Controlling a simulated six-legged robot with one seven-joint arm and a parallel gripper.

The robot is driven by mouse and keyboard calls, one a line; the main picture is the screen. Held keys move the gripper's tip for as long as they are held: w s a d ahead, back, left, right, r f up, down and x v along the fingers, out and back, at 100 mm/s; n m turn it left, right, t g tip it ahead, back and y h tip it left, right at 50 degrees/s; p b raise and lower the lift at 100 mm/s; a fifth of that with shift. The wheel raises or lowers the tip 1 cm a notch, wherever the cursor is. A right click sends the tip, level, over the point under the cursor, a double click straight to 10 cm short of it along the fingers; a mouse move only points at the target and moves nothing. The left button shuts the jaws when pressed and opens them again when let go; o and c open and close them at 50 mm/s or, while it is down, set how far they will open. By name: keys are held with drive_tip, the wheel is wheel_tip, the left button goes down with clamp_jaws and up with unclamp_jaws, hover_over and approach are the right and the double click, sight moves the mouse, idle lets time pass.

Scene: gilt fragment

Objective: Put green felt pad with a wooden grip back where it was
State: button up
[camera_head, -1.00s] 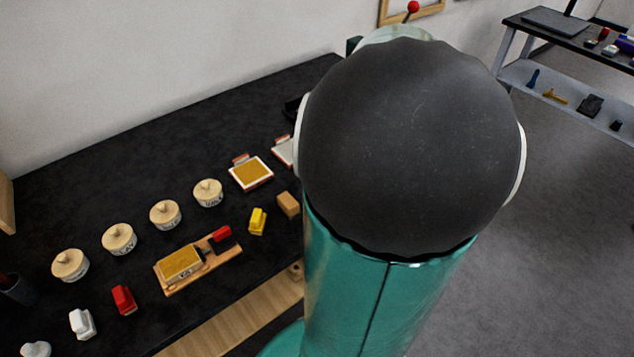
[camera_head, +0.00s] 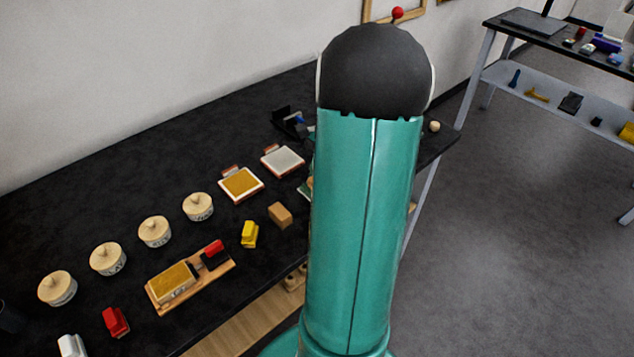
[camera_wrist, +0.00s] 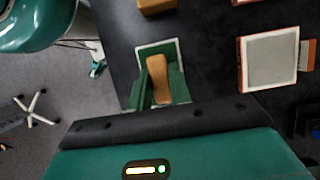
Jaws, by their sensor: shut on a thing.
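The green felt pad (camera_wrist: 171,53) shows at the upper middle of the wrist view, with its tan wooden grip (camera_wrist: 159,78) running along its centre. My gripper (camera_wrist: 160,98) is shut on the wooden grip; its fingertips are hard to tell from the green around them. A pale edge shows around the green, and I cannot tell whether it is the pad's own rim or a plate beneath, nor whether the pad touches the bench. In the head view my arm hides my gripper and most of this spot; only a small green corner (camera_head: 304,191) shows beside the arm.
The black bench (camera_head: 110,185) carries a white-faced plate (camera_head: 283,161), also right of the pad in the wrist view (camera_wrist: 270,60), a gold-faced plate (camera_head: 241,184), a wooden block (camera_head: 280,215), a yellow block (camera_head: 249,235) and several lidded pots. The bench edge lies close by, with floor beyond.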

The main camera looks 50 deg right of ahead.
drive_tip(key=shift+w+d+f, duration=0.35)
drive_tip(key=shift+f, duration=0.25)
drive_tip(key=shift+w+d+f, duration=0.1)
drive_tip(key=shift+f, duration=0.8)
drive_tip(key=shift+w+d+f, duration=0.1)
drive_tip(key=shift+f, duration=0.75)
drive_tip(key=shift+f, duration=0.1)
drive_tip(key=shift+f, duration=0.1)
drive_tip(key=o, duration=0.9)
